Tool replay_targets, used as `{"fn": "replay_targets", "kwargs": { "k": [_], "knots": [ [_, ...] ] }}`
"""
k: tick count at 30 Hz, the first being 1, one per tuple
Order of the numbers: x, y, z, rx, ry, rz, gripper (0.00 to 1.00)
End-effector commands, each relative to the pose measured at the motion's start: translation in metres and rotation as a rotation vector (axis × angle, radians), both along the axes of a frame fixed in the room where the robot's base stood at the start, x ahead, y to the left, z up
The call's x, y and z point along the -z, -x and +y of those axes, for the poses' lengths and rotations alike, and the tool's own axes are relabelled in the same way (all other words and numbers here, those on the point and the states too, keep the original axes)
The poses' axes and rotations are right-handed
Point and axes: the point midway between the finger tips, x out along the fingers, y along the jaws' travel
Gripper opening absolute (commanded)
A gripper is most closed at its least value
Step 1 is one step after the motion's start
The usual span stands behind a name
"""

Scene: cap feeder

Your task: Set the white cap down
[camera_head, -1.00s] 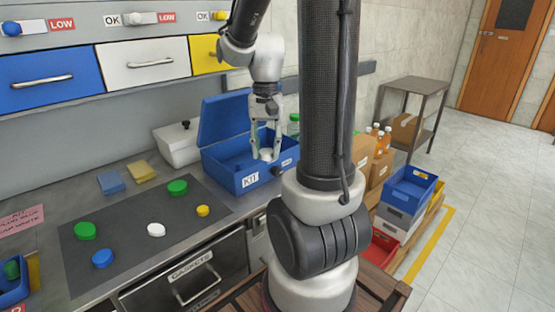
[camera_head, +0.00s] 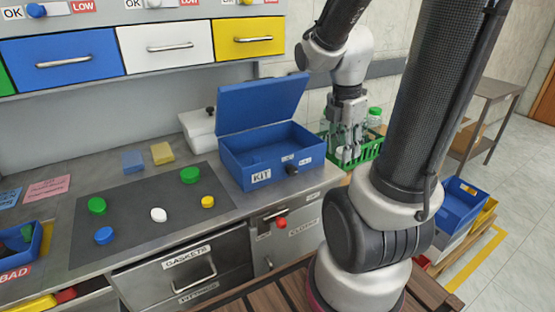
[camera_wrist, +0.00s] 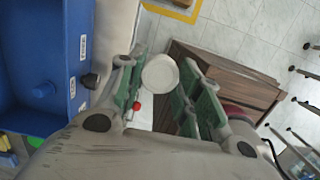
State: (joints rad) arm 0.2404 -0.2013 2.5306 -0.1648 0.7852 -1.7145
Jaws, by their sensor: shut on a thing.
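My gripper (camera_head: 347,148) is shut on a white cap (camera_wrist: 160,75), a round pale disc between its green-padded fingers in the wrist view. In the head view the gripper is pointing down to the right of the open blue KIT box (camera_head: 233,168), in front of the green crate (camera_head: 371,152). The arm and fingers partly hide the held cap there. Another white cap (camera_head: 158,215) lies on the dark mat (camera_head: 130,225) among green, blue and yellow caps.
A blue bin marked BAD (camera_head: 28,262) is at the left. The blue KIT lid (camera_head: 262,102) stands open. Sponges (camera_head: 161,153) lie behind the mat. Drawers (camera_head: 190,272) are under the counter. Bottles (camera_head: 374,115) stand in or behind the green crate.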

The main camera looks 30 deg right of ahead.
Motion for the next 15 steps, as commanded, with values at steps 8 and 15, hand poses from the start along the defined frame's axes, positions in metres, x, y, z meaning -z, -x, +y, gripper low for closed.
{"fn": "replay_targets", "kwargs": {
  "k": [8, 15],
  "knots": [
    [0.001, -0.065, 0.002, -0.02, -0.001, 0.002, 0.26],
    [0.001, -0.134, 0.005, -0.018, -0.001, 0.001, 0.26]
  ]
}}
